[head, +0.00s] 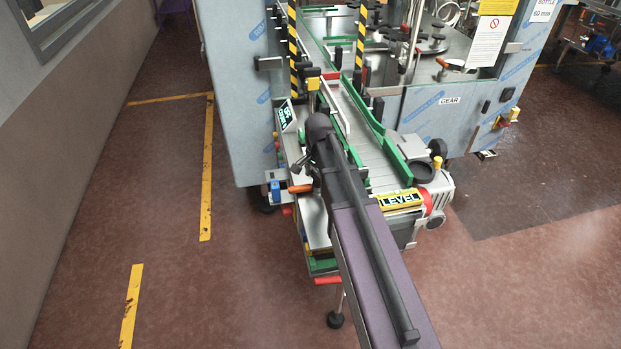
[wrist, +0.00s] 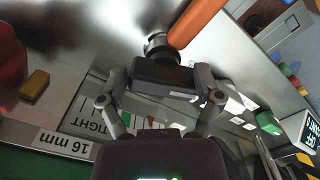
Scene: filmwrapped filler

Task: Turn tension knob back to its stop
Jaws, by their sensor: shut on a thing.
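In the wrist view, a dark block-shaped knob (wrist: 165,74), which appears to be the tension knob, sits between the fingers of my gripper (wrist: 160,88). The fingers are closed on its two ends. A scale plate (wrist: 92,120) with black lines, red and green marks and the word TIGHT lies beneath it, partly covered by the knob and fingers. The knob's pointer, if any, cannot be made out.
An orange handle (wrist: 197,20) on a metal hub is close beyond the knob; it also shows in the head view (head: 300,188). A 16 mm label (wrist: 62,143) is at lower left. A lit display (wrist: 302,132) is at right. The green-railed conveyor (head: 375,150) runs beside my arm.

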